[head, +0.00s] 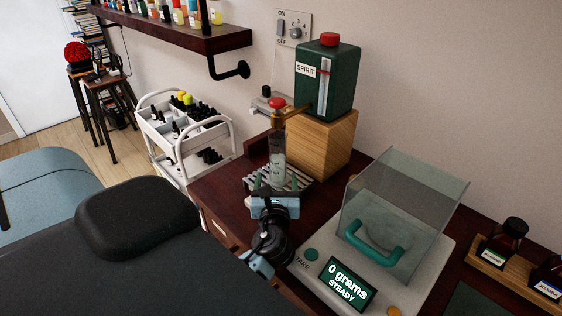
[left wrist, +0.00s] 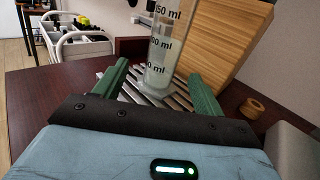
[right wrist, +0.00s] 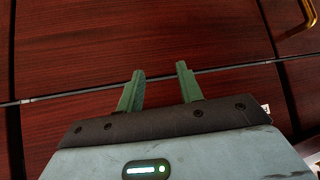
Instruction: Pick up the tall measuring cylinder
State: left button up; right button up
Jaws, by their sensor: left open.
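The tall measuring cylinder (head: 277,158) is clear with dark volume marks and stands upright on a slatted metal drip tray (head: 298,181), below the brass tap of the green spirit dispenser (head: 325,85). It also shows in the left wrist view (left wrist: 163,45), ahead of and between my left fingers.
A scale (head: 330,248) reading 0 grams, with a clear hood (head: 405,205), stands right of my left arm. A wooden block (head: 325,140) holds the dispenser. A white cart (head: 185,135) stands left. Brown bottles (head: 503,240) sit in a rack at far right.

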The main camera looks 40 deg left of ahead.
aim_at(278, 163)
pick_arm(q)
jog(key=shift+x, duration=0.8)
jog(key=shift+w+a+r, duration=0.1)
jog(key=shift+w+a, duration=0.15)
jog(key=shift+a, duration=0.05)
jog(key=shift+w+a, duration=0.1)
jog(key=shift+w, duration=0.1)
jog(key=x, duration=0.4)
jog(key=shift+w+r+p, duration=0.15)
jog(key=shift+r+p, duration=0.05)
jog(key=shift+p, duration=0.2)
jog(key=shift+w+a, duration=0.15)
jog(key=shift+w, duration=0.15)
pick_arm(e)
jog(key=shift+w+r+t, duration=0.3)
jog(key=shift+w+r, duration=0.6)
jog(key=shift+w, duration=0.05)
jog(key=shift+d, duration=0.1)
pick_arm(q)
jog(key=shift+c, duration=0.8)
jog(key=c, duration=1.2)
